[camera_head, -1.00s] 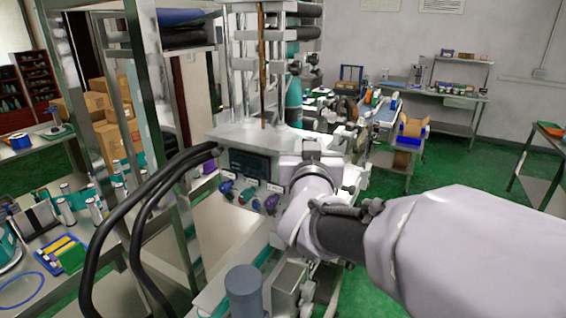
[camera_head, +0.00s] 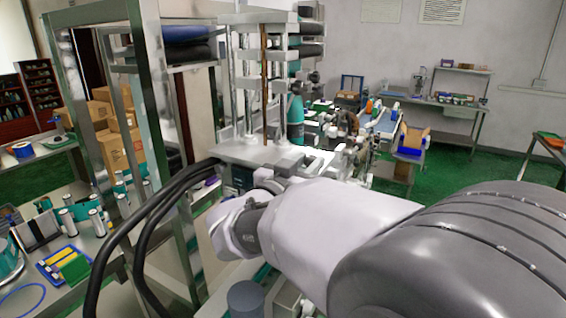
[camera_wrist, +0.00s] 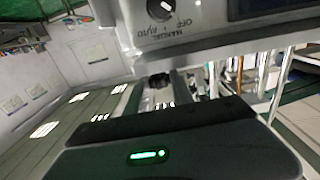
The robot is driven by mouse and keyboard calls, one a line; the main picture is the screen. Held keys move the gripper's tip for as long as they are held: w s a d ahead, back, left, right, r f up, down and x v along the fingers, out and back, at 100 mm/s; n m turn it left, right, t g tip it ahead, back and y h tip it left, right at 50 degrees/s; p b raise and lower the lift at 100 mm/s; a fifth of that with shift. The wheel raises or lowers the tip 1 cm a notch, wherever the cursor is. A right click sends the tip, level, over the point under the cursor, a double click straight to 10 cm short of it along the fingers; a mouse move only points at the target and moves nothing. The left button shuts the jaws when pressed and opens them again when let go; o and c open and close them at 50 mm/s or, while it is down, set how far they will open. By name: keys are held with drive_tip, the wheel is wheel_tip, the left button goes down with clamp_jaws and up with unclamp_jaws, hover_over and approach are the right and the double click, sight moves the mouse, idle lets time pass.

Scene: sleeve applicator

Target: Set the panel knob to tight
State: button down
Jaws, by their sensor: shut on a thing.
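The control panel (camera_head: 240,178) is mostly covered by my arm in the head view. In the wrist view, the panel face (camera_wrist: 215,30) runs along the top, with a dark round selector knob (camera_wrist: 160,9) with a white pointer. Its upside-down labels seem to read MANUAL, OFF and AUTO; no tight mark is readable. My gripper (camera_wrist: 158,82) lies below this selector in the picture, apart from it. Its dark body with a green light fills the bottom. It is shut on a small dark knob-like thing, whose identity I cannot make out. My gripper's fingers are hidden in the head view.
Black hoses (camera_head: 150,215) curve past a metal frame post (camera_head: 147,100) left of the panel. A grey cylinder (camera_head: 246,298) stands low in front. A side table with a blue-and-yellow tray (camera_head: 66,264) is at left. Green floor is open at right.

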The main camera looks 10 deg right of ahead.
drive_tip(key=shift+r, duration=0.25)
drive_tip(key=c, duration=1.1)
unclamp_jaws()
drive_tip(key=shift+w+f, duration=0.1)
drive_tip(key=v, duration=1.7)
drive_tip(key=shift+s, duration=0.2)
drive_tip(key=shift+a, duration=0.1)
